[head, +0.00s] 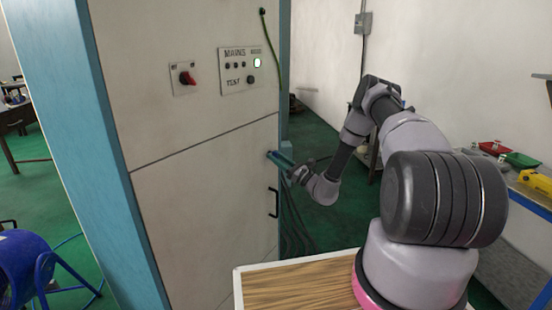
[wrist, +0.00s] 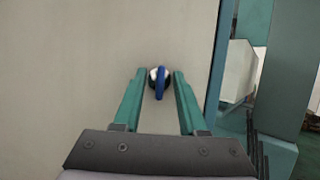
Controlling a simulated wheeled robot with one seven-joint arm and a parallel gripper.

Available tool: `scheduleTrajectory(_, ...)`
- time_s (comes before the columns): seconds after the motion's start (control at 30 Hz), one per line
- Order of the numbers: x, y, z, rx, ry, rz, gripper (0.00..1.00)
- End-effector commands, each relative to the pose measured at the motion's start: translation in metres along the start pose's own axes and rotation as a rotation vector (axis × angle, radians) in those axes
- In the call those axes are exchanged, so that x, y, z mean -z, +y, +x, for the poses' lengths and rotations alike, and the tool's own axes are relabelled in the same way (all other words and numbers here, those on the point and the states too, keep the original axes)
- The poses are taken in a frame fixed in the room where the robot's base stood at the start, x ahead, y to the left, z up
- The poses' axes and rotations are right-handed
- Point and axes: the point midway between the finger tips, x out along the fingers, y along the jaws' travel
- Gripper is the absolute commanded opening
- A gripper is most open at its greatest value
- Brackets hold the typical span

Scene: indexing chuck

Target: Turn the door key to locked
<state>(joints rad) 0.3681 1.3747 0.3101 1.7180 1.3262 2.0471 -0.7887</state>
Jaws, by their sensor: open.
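The door key is a small blue key (wrist: 160,84) in a round lock with a pale rim, on the beige cabinet door; its bow stands upright in the wrist view. My gripper (wrist: 160,80) is open, with its teal fingers on either side of the key and a gap on both sides. In the head view my gripper (head: 269,154) is at the right edge of the cabinet door (head: 200,210), and the key is hidden there. I cannot tell how far the fingertips are from the door.
A red rotary switch (head: 187,78) and a MAINS/TEST panel (head: 240,70) with a lit green lamp sit above. A black door handle (head: 273,202) is below my gripper. A blue drum (head: 22,265) stands at the lower left. A bench with coloured trays (head: 522,160) is at the right.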

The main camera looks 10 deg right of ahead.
Motion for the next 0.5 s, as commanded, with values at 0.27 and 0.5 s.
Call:
scheduleTrajectory(0.27,0.001,-0.001,-0.052,0.006,0.002,0.003,0.41)
scheduleTrajectory(0.5,0.001,-0.001,-0.092,0.004,0.002,0.002,0.41)
